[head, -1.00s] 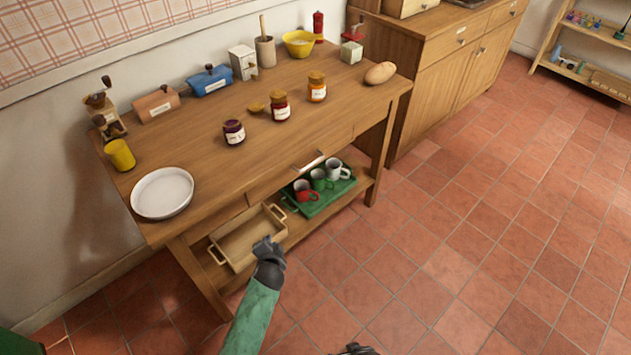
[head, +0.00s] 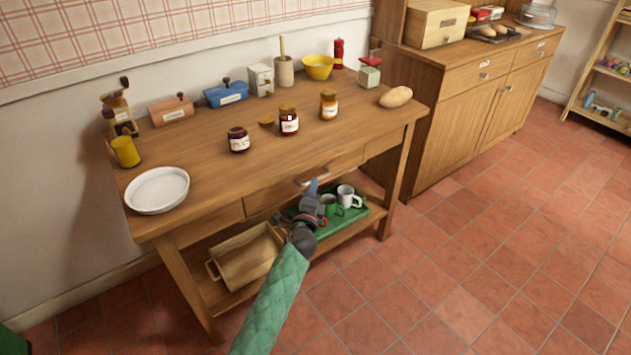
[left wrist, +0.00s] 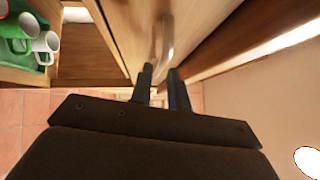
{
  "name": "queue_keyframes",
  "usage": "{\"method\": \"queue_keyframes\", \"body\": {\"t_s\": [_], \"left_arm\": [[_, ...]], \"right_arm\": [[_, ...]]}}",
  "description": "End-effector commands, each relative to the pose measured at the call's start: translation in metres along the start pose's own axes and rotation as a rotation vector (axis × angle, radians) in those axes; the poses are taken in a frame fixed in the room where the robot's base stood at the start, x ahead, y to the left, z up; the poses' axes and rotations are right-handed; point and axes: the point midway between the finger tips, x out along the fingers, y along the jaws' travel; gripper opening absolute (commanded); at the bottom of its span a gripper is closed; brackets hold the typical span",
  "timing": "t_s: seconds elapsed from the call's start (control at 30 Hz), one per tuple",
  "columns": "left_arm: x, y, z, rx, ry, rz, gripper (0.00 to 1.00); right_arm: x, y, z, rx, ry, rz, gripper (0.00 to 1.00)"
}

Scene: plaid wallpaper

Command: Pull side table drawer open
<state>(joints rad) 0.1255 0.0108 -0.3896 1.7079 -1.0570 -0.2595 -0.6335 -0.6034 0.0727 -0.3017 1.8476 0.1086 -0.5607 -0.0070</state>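The side table (head: 215,150) is wooden, with a wide drawer (head: 275,194) under its top. The drawer front looks flush with the table, so it appears closed. Its metal bar handle (head: 312,177) is in the middle of the front. My left gripper (head: 314,188) is right in front of the handle. In the left wrist view, the two dark fingers of my left gripper (left wrist: 161,72) are apart with a gap between them. The handle (left wrist: 167,38) is at their tips, with its near end in line with the gap; contact is unclear. My right gripper is out of view.
On the tabletop stand several jars, a white plate (head: 157,190) and a bread roll (head: 395,97). The lower shelf holds a wooden tray (head: 247,258) and a green tray (head: 352,216) with mugs. A wooden cabinet (head: 450,115) stands to the right. The tiled floor in front is clear.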

Motion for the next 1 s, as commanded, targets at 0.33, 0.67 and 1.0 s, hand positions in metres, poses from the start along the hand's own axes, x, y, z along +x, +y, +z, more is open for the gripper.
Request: {"method": "queue_keyframes", "body": {"t_s": [0.33, 0.67, 1.0], "left_arm": [[0.034, 0.001, 0.0, -0.002, -0.001, 0.002, 0.18], [0.036, 0.001, 0.0, -0.002, -0.001, 0.001, 0.18], [0.036, 0.001, 0.0, -0.002, -0.001, 0.002, 0.0]], "right_arm": [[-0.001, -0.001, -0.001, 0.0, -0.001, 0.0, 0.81], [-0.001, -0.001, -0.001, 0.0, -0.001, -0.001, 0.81], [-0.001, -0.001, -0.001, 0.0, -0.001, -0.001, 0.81]]}}
